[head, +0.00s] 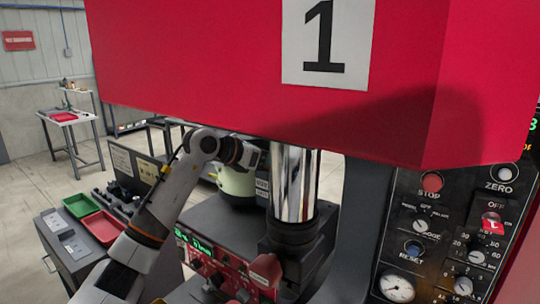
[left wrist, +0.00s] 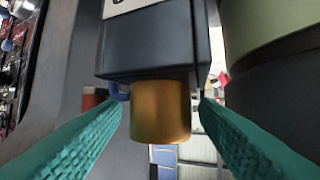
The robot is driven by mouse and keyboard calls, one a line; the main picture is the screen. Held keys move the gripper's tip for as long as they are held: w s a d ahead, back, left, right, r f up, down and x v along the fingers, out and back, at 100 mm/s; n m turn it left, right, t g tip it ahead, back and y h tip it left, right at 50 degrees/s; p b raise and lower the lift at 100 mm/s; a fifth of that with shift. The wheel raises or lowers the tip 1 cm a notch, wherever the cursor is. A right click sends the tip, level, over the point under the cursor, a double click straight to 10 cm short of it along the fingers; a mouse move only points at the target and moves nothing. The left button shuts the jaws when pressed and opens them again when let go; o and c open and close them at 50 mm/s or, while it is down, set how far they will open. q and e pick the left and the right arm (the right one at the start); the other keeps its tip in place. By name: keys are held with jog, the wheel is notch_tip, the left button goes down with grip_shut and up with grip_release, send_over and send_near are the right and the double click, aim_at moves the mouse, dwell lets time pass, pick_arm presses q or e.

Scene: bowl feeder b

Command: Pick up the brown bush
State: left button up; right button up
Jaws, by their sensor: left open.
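The brown bush (left wrist: 160,110) is a short, shiny golden-brown cylinder in the middle of the left wrist view. It sits against a dark block (left wrist: 155,45) that is above it in the picture. My left gripper (left wrist: 160,104) has teal ribbed fingers. It is open, with one finger on each side of the bush; I cannot tell whether either finger touches it. In the head view my left arm reaches in from the left to the chrome column, and its fingers and the bush are hidden. My right gripper is in neither view.
A thick chrome column (head: 293,182) stands close by my left wrist, under a big red housing (head: 220,60). A control panel (head: 445,235) is at the right. A green tray (head: 78,205) and a red tray (head: 101,227) lie on a bench at the left. A pale green rounded body (left wrist: 265,25) is close at the wrist view's right.

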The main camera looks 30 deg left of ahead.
pick_arm(q)
jog(key=shift+w+f, duration=0.1)
jog(key=shift+c, duration=0.2)
jog(key=shift+c, duration=1.4)
jog(key=c, duration=0.8)
jog(key=shift+o, duration=0.2)
